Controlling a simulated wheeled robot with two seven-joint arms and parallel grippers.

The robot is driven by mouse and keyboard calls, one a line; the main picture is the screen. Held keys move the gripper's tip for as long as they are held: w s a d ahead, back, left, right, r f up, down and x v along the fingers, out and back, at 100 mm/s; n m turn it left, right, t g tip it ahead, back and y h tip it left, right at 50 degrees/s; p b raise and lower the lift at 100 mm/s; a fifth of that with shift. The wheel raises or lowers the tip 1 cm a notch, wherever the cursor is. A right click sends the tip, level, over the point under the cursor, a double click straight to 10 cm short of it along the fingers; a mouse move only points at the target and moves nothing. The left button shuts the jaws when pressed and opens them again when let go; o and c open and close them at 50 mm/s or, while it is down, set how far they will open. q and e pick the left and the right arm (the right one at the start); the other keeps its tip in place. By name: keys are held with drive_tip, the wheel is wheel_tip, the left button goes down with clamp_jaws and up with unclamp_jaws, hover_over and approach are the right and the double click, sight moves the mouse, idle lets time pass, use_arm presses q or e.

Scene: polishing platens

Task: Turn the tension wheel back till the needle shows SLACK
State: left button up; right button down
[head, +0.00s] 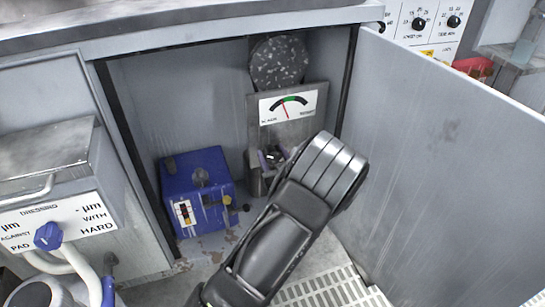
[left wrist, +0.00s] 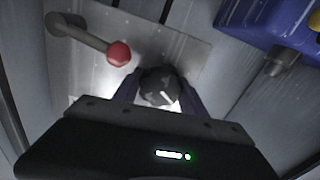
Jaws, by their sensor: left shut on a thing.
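The tension gauge (head: 288,104) is a white plate on a grey bracket inside the open cabinet. Its words are small; the left one reads like SLACK. The red needle leans slightly left of upright, by the green part of the scale. My left gripper (head: 272,158) reaches in from below, just under the gauge. Its purple fingers are shut around the tension wheel, a small dark knob (left wrist: 160,88) with a white mark, seen in the left wrist view. The gripper and arm hide much of the wheel in the head view. My right gripper is not in view.
A lever with a red ball (left wrist: 118,53) sits close beside the fingers. A blue box (head: 198,190) stands left in the cabinet. A speckled round disc (head: 279,62) is above the gauge. The open door (head: 450,150) bounds the right side.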

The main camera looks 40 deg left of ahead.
sight(274, 157)
use_arm(q)
drive_tip(key=shift+n+b, duration=0.3)
drive_tip(key=shift+n, duration=0.6)
drive_tip(key=o, duration=1.1)
drive_tip(key=p+v, duration=0.2)
drive_tip(key=v, duration=0.5)
drive_tip(key=shift+d+r, duration=0.1)
drive_tip(key=shift+s+d, duration=0.25)
drive_tip(key=shift+d, duration=0.05)
